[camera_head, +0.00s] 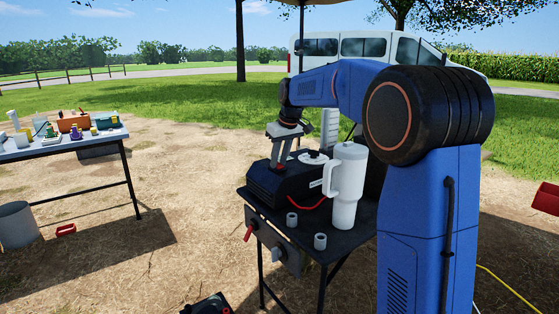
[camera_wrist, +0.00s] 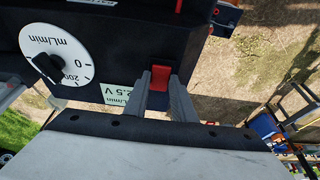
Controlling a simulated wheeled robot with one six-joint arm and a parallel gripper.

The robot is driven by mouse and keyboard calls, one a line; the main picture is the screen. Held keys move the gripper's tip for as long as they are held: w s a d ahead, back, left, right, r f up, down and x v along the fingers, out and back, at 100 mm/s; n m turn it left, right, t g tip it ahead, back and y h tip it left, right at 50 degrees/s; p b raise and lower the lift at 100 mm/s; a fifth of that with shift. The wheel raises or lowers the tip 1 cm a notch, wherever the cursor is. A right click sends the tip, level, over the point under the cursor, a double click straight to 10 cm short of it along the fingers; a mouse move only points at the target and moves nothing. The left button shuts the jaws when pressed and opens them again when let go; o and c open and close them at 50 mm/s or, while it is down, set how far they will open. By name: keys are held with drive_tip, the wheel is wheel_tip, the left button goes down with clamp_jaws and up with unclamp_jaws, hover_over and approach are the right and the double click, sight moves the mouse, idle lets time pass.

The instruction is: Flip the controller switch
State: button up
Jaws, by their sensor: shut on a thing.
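The black controller box (camera_head: 285,186) stands on the dark table in the head view. In the wrist view its face (camera_wrist: 120,40) shows a white dial marked mL/min (camera_wrist: 58,50) with a black knob, and a label ending in "2.5 V". A red rocker switch (camera_wrist: 160,77) sits near the box's edge. My gripper (camera_head: 281,163) points down over the left end of the box. In the wrist view my gripper's grey fingers (camera_wrist: 163,92) are at the switch, one on each side of it, and shut on it.
A white tumbler with a handle (camera_head: 346,185) stands right of the box. Two small grey cups (camera_head: 320,242) are at the table's front. A second table (camera_head: 60,144) with assorted items stands at left, beside a grey bucket (camera_head: 17,226). Dirt ground between the tables is mostly open.

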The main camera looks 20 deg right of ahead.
drive_tip(key=shift+w+a+r+g+h, duration=0.1)
drive_tip(key=shift+w+g+h, duration=0.2)
drive_tip(key=shift+g, duration=0.6)
drive_tip(key=shift+w+a+r+g+h, duration=0.1)
drive_tip(key=shift+w+g+h, duration=0.2)
drive_tip(key=shift+g, duration=0.6)
drive_tip(key=o, duration=1.1)
drive_tip(key=shift+c, duration=0.2)
wheel_tip(320, 180, up, 17)
drive_tip(key=shift+s+r, duration=0.1)
drive_tip(key=shift+r, duration=0.05)
